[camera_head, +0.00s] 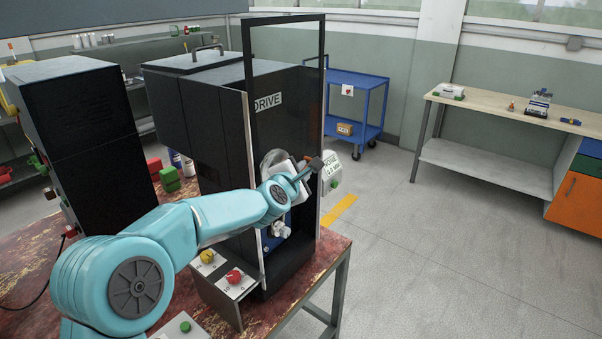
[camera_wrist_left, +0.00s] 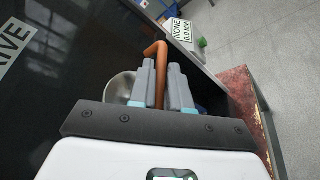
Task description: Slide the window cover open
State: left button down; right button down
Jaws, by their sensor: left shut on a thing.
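The machine is a tall black cabinet with a DRIVE label (camera_head: 267,103) on its front. A black-rimmed frame (camera_head: 284,18) rises above the cabinet top and seems to be the window cover; how far it is open I cannot tell. My left gripper (camera_head: 304,170) is at the cabinet's front, below and right of the label. In the left wrist view my left gripper (camera_wrist_left: 162,70) is shut on a copper-coloured bent handle (camera_wrist_left: 158,48), whose hooked end sticks out beyond the fingers. Where the handle joins the cover is hidden. My right gripper is not in view.
Red and yellow buttons (camera_head: 234,276) sit low at the cabinet's front left. A small readout sign (camera_head: 331,169) stands beside the gripper. A blue cart (camera_head: 357,79) and a workbench (camera_head: 520,110) stand behind. The floor at right is clear.

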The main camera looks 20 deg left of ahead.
pick_arm(q)
jog(key=shift+r, duration=0.15)
jog(key=c, duration=1.2)
grip_release()
jog(key=shift+o, duration=0.2)
jog(key=shift+s, duration=0.1)
jog(key=b+v, duration=0.3)
jog(key=v, duration=1.3)
jog(key=shift+s, duration=0.1)
